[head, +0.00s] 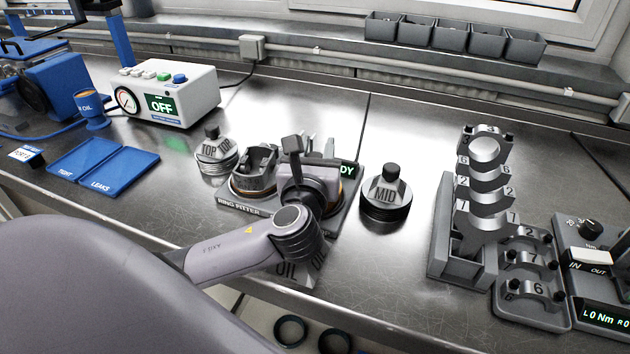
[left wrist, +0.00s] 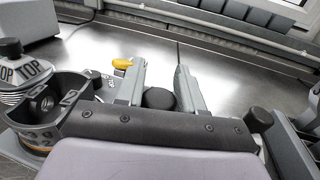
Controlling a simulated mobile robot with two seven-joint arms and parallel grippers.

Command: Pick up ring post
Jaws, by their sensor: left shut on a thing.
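My left gripper (head: 318,150) is over the right part of the ring fitter (head: 232,203). In the left wrist view its two grey fingers (left wrist: 160,90) are closed in on a round black knob (left wrist: 159,99). I take this knob to be the top of the ring post; the gripper hides the rest of it. In the head view my wrist covers that spot. It is not clear whether the post is lifted off the fitter. A grey open cup (head: 254,170) stands on the fitter's left part. My right gripper is not in view.
A TOP piece (head: 216,152) stands left of the fitter, a MID piece (head: 386,195) right of it. An OIL piece (head: 300,272) is partly hidden in front. A numbered cap rack (head: 455,245) stands further right. Bare bench lies behind the fitter.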

